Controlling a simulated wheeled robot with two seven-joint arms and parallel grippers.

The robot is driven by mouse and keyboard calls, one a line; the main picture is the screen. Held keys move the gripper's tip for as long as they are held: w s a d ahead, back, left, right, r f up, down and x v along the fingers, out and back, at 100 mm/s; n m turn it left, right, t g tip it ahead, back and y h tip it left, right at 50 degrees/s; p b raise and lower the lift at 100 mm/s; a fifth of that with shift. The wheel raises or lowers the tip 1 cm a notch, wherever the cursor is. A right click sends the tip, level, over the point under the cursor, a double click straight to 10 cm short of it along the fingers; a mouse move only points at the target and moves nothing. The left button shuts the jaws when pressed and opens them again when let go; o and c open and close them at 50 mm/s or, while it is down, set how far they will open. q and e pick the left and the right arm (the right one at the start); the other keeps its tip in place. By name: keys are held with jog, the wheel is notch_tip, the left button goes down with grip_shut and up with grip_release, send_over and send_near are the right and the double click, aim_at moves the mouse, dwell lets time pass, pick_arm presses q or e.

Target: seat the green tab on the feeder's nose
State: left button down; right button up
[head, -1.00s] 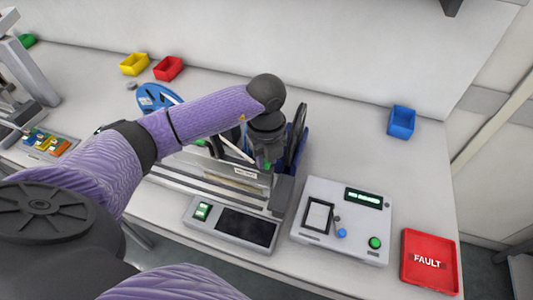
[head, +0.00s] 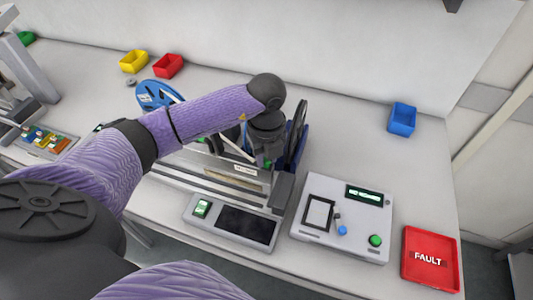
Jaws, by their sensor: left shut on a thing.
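The feeder (head: 225,172) lies in the long grey metal holder at mid-table, mostly hidden behind my left forearm. My left gripper (head: 266,160) points down over the right end of the feeder. It is shut on a small green tab (head: 267,163), of which only a sliver shows between the fingers. Whether the tab touches the feeder's nose cannot be told from here. My right gripper is not in view.
A blue reel (head: 156,95) stands behind my left arm. A dark reel (head: 297,135) stands just right of the gripper. A tester box (head: 342,218) and red FAULT tray (head: 431,258) lie right. A blue bin (head: 401,118) stands at the back, with clear table around it.

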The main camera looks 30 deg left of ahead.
pick_arm(q)
jog(key=shift+f, duration=0.15)
jog(key=shift+c, duration=2.2)
grip_release()
